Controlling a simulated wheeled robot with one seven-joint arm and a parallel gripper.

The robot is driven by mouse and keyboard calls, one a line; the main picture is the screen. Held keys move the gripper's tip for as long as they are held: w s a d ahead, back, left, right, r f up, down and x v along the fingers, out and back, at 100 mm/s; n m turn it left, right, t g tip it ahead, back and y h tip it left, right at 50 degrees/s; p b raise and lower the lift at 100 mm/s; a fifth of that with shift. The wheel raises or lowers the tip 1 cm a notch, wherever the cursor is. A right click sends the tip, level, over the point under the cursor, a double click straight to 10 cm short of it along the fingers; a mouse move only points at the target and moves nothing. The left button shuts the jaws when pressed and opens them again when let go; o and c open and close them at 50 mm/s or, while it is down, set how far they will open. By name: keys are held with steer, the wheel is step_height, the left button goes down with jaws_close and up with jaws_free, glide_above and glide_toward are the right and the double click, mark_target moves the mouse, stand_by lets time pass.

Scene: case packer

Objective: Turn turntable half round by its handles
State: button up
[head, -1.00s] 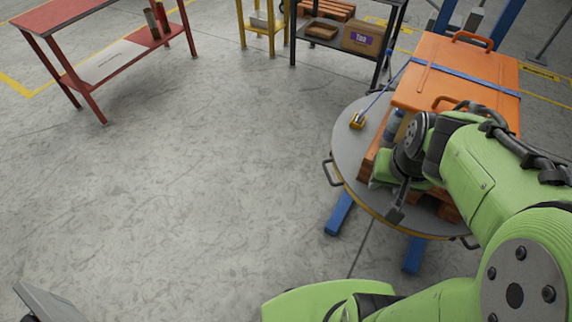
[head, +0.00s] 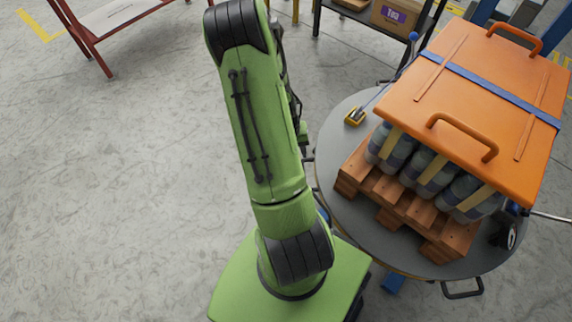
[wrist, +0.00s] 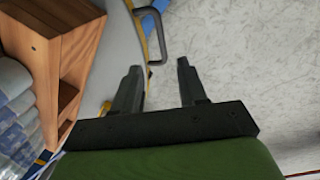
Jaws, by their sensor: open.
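The turntable (head: 338,125) is a round grey disc on blue legs, at the right in the head view. It bears a wooden pallet (head: 400,212) with wrapped bags under a strapped orange lid (head: 470,95). One dark loop handle (head: 464,295) sticks out at its near right edge. Another handle (wrist: 162,40) shows in the wrist view at the disc's rim, just beyond my fingertips. My gripper (wrist: 159,66) is open and empty, its fingers pointing toward that handle; I see no contact. In the head view my arm hides most of the gripper.
A dark shelf with a box (head: 398,14) stands behind, and a red table (head: 95,25) at the far left. The floor to the left is clear.

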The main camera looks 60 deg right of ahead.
steer(key=f+b, duration=0.1)
steer(key=f, duration=0.4)
steer(key=s+d+f+b, duration=0.1)
steer(key=f+b, duration=0.1)
steer(key=f, duration=0.3)
steer(key=s+d+f+b, duration=0.1)
steer(key=f+b, duration=0.1)
steer(key=f, duration=0.3)
steer(key=shift+s+f, duration=0.2)
steer(key=shift+f, duration=0.15)
steer(key=shift+a, duration=0.1)
steer(key=shift+c, duration=0.2)
jaws_close()
